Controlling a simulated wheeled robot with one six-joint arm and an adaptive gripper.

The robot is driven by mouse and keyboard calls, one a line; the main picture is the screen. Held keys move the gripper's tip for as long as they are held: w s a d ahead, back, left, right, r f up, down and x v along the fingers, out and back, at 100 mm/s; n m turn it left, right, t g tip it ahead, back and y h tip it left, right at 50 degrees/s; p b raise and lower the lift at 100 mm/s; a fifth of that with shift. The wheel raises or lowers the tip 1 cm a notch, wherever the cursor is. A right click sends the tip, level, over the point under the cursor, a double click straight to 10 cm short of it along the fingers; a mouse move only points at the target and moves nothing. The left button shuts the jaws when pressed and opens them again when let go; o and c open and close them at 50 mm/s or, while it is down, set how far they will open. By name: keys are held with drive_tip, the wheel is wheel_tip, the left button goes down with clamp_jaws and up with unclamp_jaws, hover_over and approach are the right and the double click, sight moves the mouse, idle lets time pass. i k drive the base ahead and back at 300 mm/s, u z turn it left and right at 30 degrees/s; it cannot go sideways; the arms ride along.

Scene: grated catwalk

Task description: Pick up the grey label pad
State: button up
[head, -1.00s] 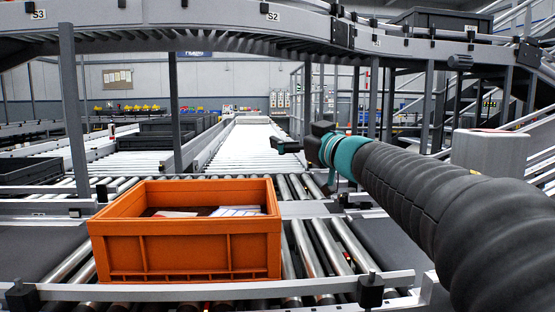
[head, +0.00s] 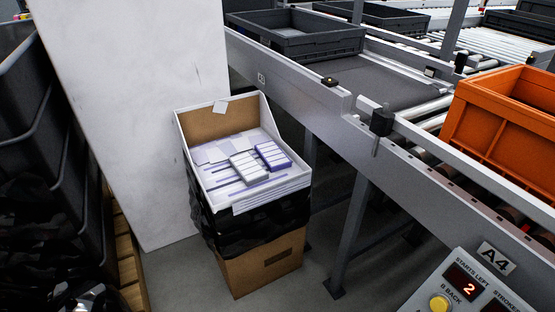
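An open white bin (head: 270,197) stands on a cardboard box to the left of the conveyor. In it are loose pale sheets (head: 213,152) and two small block-like stacks. One stack (head: 248,167) looks whitish grey; the other (head: 272,155) is white with purple sides and lies just right of it. I cannot tell for sure which of these is the grey label pad. My gripper is not in this view.
A conveyor frame (head: 290,82) runs diagonally on the right, with a dark grey crate (head: 300,45) and an orange crate (head: 505,125) on it. A white panel (head: 135,100) stands behind the bin. A control box (head: 470,290) marked A4 is at the lower right. Dark crates line the left edge.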

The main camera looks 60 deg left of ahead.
sight(251, 172)
drive_tip(key=u, duration=1.2)
